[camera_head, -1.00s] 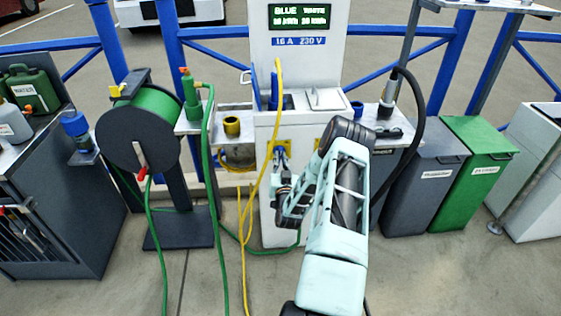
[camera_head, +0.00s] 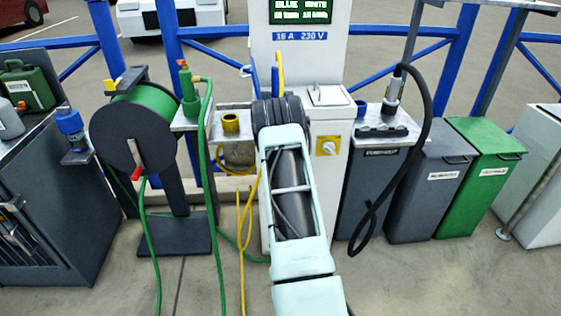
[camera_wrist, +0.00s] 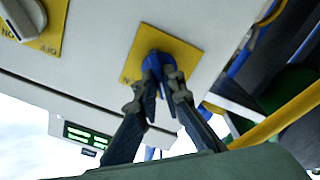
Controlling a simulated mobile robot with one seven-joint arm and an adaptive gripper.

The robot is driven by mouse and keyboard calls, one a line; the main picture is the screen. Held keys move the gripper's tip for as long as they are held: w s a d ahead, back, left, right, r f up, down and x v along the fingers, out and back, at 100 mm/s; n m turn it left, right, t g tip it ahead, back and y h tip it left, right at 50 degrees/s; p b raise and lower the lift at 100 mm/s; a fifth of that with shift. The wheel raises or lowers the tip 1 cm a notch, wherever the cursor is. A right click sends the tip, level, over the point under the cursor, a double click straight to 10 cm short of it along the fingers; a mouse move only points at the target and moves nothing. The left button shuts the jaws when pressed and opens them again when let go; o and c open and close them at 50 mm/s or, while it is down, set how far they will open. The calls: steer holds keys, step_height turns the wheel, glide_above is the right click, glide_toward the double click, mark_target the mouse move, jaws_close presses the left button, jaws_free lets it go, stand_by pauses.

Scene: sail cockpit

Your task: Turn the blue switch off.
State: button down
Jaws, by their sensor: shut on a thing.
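The blue switch (camera_wrist: 155,64) is a blue knob on a yellow plate (camera_wrist: 133,66), fixed to the pale face of the power post, in the wrist view. My gripper (camera_wrist: 164,83) has its two dark fingers closed around the knob, one on each side, gripping it. The fingers partly cover the knob, and its exact angle is hard to read. In the head view my own arm hides the blue switch and my gripper. The white power post (camera_head: 330,185) stands behind the arm.
A white switch (camera_head: 327,146) on its own yellow plate is right of my arm; it also shows in the wrist view (camera_wrist: 22,18). A display (camera_head: 299,11) tops the post. A yellow cable (camera_head: 242,225) and green hose (camera_head: 213,200) hang left. A black hose (camera_head: 425,110) hangs right.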

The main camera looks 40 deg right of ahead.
steer(key=shift+n+b, duration=0.35)
steer(key=shift+n, duration=0.25)
steer(key=c, duration=2)
jaws_free()
steer(key=shift+c, duration=0.2)
steer(key=shift+s, duration=0.1)
steer(key=v, duration=1.2)
